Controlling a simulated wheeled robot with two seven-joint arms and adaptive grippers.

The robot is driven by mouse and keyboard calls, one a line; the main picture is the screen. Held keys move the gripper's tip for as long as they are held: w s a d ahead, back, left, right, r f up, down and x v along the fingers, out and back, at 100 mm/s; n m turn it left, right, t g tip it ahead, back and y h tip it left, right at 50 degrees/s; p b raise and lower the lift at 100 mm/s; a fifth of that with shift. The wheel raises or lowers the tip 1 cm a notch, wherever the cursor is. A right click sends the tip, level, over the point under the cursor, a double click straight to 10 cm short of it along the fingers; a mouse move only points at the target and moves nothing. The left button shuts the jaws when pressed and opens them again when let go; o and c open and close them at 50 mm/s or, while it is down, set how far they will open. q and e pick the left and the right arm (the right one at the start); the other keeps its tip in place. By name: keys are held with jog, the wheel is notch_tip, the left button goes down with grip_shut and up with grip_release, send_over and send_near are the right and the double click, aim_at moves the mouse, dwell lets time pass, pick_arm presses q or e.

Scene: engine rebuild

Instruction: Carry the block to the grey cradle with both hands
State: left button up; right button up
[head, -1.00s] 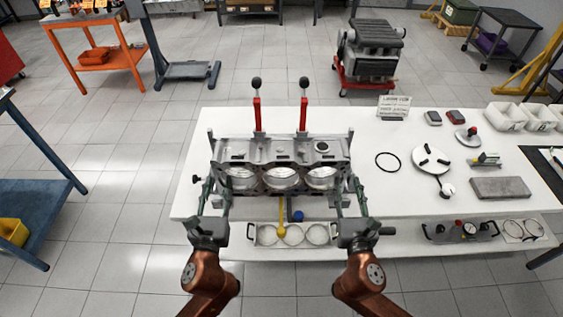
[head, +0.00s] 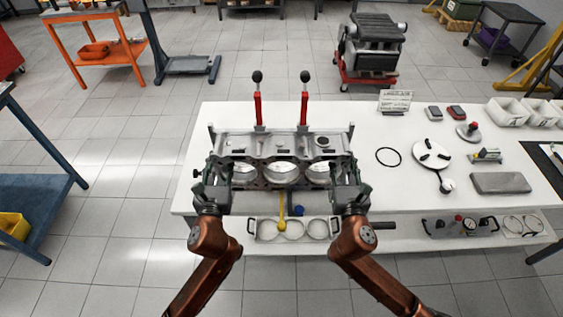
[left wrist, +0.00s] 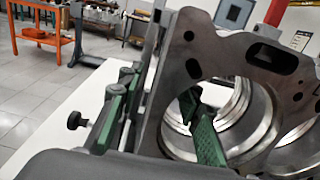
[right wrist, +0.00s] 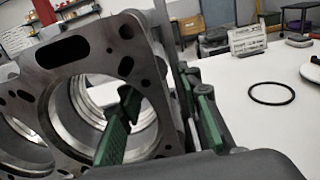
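The grey engine block (head: 280,146) sits at the left part of the white table, its large round bores facing me. Grey upright posts (head: 350,135) stand at its ends; I cannot tell whether they belong to the grey cradle. My left gripper (head: 222,178) is at the block's left end. In the left wrist view, one green finger (left wrist: 207,140) is inside a bore and the other is outside the end wall, with gaps showing. My right gripper (head: 342,178) straddles the right end wall likewise, one finger (right wrist: 118,128) in a bore. Both look open.
Two red levers (head: 304,108) with black knobs rise behind the block. A black ring (head: 388,156), a white disc (head: 431,154) and a grey slab (head: 500,183) lie to the right. A tray with round openings (head: 318,229) is below the front edge.

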pick_arm(q)
jog(key=shift+c, duration=0.3)
pick_arm(e)
jog(key=shift+c, duration=0.4)
pick_arm(q)
grip_shut()
pick_arm(e)
grip_shut()
pick_arm(q)
jog(key=shift+r, duration=0.15)
pick_arm(e)
jog(key=shift+r, duration=0.15)
